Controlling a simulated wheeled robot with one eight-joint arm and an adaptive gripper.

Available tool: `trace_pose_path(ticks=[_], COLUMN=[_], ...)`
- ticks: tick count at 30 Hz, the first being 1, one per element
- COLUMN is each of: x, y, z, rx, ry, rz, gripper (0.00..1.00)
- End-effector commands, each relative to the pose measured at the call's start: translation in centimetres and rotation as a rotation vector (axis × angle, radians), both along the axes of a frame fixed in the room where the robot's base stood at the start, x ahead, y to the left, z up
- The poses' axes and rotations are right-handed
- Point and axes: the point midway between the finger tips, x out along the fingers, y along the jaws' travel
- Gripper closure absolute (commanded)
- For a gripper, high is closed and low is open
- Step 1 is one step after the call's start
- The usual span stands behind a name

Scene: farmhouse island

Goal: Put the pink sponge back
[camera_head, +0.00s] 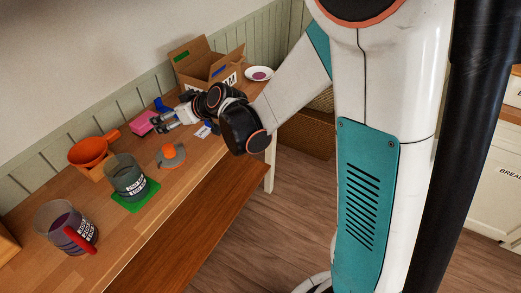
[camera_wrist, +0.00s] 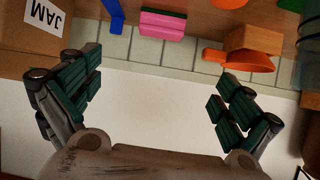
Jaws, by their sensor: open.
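The pink sponge (camera_head: 142,123) lies on the wooden counter close to the wall, just left of my gripper in the head view. In the wrist view the pink sponge (camera_wrist: 163,24) shows a green layer along one side and sits at the top, beyond the fingers. My gripper (camera_head: 167,119) reaches low over the counter from the right. In the wrist view my gripper (camera_wrist: 152,92) has its two fingers wide apart with nothing between them. I cannot tell its exact height above the counter.
A blue item (camera_wrist: 113,15) and an orange funnel-like bowl (camera_wrist: 240,60) flank the sponge.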

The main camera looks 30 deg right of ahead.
Motion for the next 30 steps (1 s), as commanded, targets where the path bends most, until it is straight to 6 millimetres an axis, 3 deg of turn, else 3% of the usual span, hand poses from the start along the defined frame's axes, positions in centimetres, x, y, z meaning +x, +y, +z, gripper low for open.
trace_pose_path(ticks=[6,15,24,30], x=[-5.7,-14.5,-23.9,-28.5], y=[-2.7,-6.8,-11.3,-13.6], z=[3.6,6.2,6.2,5.6], rx=[-0.032,-0.076,-0.125,-0.147], ry=[0.107,0.243,0.357,0.403], rz=[-0.072,-0.205,-0.376,-0.477], gripper=[0.02,0.02,0.02,0.02])
